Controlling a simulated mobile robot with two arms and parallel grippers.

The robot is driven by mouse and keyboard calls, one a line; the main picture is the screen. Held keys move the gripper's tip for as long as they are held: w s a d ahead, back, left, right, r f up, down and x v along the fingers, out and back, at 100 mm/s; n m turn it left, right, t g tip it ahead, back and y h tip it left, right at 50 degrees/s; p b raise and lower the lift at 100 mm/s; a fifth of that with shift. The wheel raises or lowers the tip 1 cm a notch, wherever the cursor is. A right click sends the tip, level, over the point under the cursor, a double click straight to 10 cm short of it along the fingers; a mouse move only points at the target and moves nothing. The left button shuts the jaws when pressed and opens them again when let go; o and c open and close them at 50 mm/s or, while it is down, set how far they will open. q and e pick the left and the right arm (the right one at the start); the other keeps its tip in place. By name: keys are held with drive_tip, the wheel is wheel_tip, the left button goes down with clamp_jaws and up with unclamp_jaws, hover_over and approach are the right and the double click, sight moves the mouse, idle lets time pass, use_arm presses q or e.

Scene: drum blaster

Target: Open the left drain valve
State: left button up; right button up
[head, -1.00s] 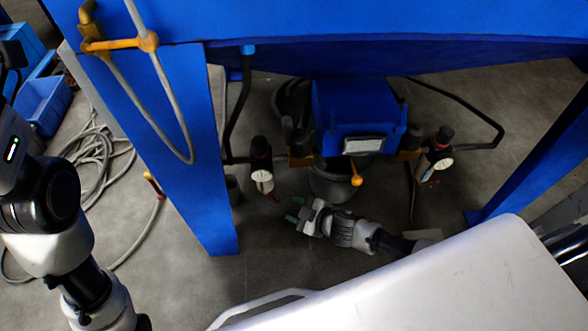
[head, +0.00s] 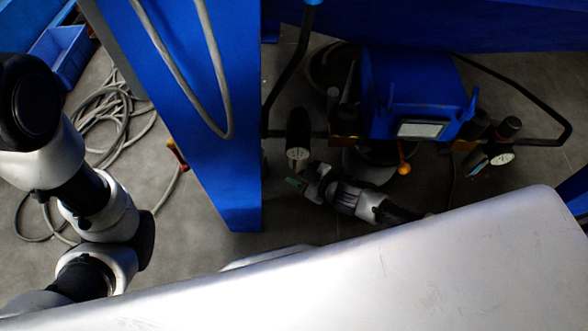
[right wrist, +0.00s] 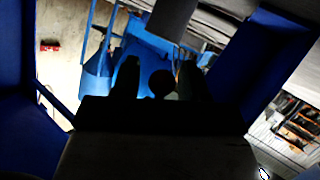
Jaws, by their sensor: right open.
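The left filter unit, a dark cylinder with a round gauge (head: 298,154), hangs left of the blue box under the blue frame. I cannot make out its drain valve in the head view, where my right gripper is close in front of its lower end. My right gripper (head: 303,177) is open, with its fingertips just below that gauge; I cannot tell whether they touch anything. In the right wrist view its two dark fingers (right wrist: 157,76) stand apart, with a dark round shape (right wrist: 162,84) between them that I cannot identify. My left gripper is out of view.
A blue post (head: 225,130) stands left of my right gripper. The blue box (head: 415,85) with an orange-knobbed lever (head: 404,168) is to its right. A second gauge (head: 501,157) is farther right. A pale panel (head: 400,265) fills the foreground. Coiled hose (head: 105,115) lies at left.

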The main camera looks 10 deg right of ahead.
drive_tip(key=shift+c, duration=0.2)
clamp_jaws()
drive_tip(key=m+t+y+b, duration=0.1)
drive_tip(key=a+m+t+y+b, duration=0.1)
drive_tip(key=b, duration=0.1)
drive_tip(key=t+y+b, duration=0.1)
drive_tip(key=shift+w+a+m+y+b, duration=0.2)
drive_tip(key=shift+a+m+y+b, duration=0.1)
drive_tip(key=shift+m, duration=0.1)
drive_tip(key=shift+r+t, duration=0.15)
drive_tip(key=shift+t, duration=0.15)
idle(0.5)
